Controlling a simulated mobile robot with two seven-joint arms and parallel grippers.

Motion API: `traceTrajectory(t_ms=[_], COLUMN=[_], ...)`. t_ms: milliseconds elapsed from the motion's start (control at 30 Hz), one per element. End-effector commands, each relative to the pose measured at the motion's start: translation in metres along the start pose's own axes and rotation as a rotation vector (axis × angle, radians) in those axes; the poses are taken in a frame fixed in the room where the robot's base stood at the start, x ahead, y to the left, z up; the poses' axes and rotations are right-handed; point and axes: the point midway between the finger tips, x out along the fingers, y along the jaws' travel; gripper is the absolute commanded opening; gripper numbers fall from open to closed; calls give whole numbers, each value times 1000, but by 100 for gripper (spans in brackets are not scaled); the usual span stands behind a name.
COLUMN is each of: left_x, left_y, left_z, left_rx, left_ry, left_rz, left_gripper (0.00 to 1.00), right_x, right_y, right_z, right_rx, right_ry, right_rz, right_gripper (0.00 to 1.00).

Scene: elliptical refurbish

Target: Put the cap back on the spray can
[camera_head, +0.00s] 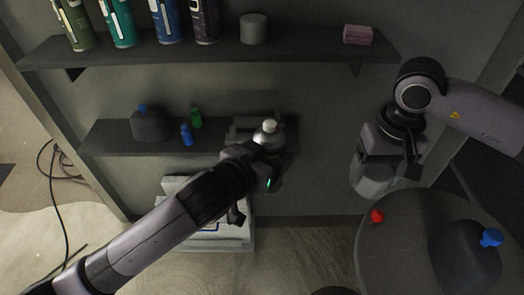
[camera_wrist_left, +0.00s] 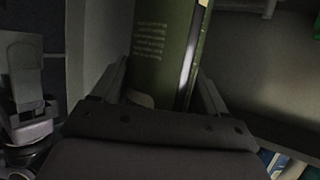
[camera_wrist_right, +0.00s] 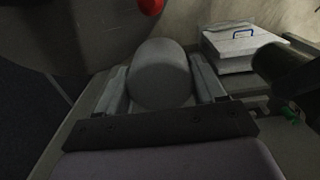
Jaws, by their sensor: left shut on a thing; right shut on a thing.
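The spray can (camera_head: 266,138) stands roughly upright, with its silver dome and pale nozzle bare at the top. My left gripper (camera_head: 266,160) is shut around its body, most of which the gripper hides in the head view. The left wrist view shows the can's dark green, printed side (camera_wrist_left: 160,45) between the fingers. My right gripper (camera_head: 388,158) is shut on a grey cylindrical cap (camera_head: 374,178), to the right of the can and apart from it. The cap also shows between the fingers in the right wrist view (camera_wrist_right: 160,75).
A round table (camera_head: 380,245) below the cap bears a small red object (camera_head: 377,216) and a dark jug with a blue cap (camera_head: 466,255). The upper shelf (camera_head: 315,45) holds several cans, a grey cylinder (camera_head: 253,28) and a pink block (camera_head: 357,34). The lower shelf (camera_head: 105,138) is behind my left gripper.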

Motion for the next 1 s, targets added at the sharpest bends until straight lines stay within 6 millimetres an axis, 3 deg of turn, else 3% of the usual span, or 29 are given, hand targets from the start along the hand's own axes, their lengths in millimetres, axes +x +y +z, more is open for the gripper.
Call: traceTrajectory(t_ms=[633, 767, 1000], left_x=[0, 0, 0], left_y=[1, 1, 1], left_z=[0, 0, 0], left_rx=[1, 1, 1], left_ry=[2, 2, 2], left_rz=[3, 3, 3], left_gripper=[31, 31, 31], right_x=[-3, -16, -62], right_y=[-6, -24, -89], right_z=[-3, -15, -44], right_rx=[-14, -61, -226], right_ry=[2, 5, 8], right_rz=[-1, -1, 2], right_gripper=[44, 44, 44])
